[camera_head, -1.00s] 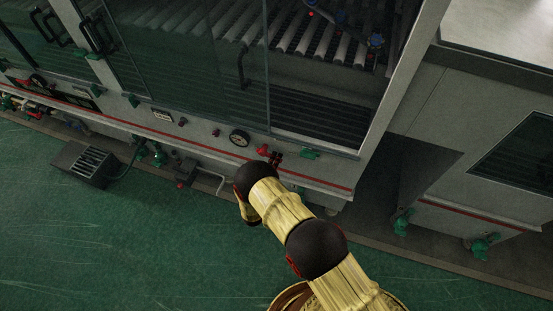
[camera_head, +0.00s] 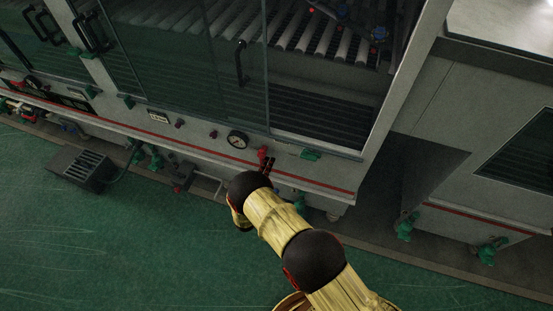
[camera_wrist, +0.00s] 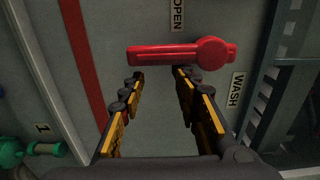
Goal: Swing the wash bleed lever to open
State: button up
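The wash bleed lever is a red handle (camera_wrist: 165,56) with a round hub (camera_wrist: 212,54) at its right end in the wrist view. It lies crosswise in that picture, below the OPEN label (camera_wrist: 178,14) and left of the WASH label (camera_wrist: 236,90). My gripper (camera_wrist: 160,75) is open, its two fingers apart on either side of a bare panel area. The fingertips are just below the lever in the picture; contact cannot be told. In the head view the red lever (camera_head: 262,153) is small on the machine front, with my gripper (camera_head: 268,164) close by, partly hidden by my arm.
A pressure gauge (camera_head: 237,140) is left of the lever. A green fitting (camera_head: 311,154) is to its right, and a glazed door with a black handle (camera_head: 240,63) is above.

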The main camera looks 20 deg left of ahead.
jog(key=shift+a+r, duration=0.2)
jog(key=shift+a, duration=0.15)
jog(key=s, duration=0.7)
jog(key=shift+f+p, duration=0.15)
jog(key=shift+p, duration=0.2)
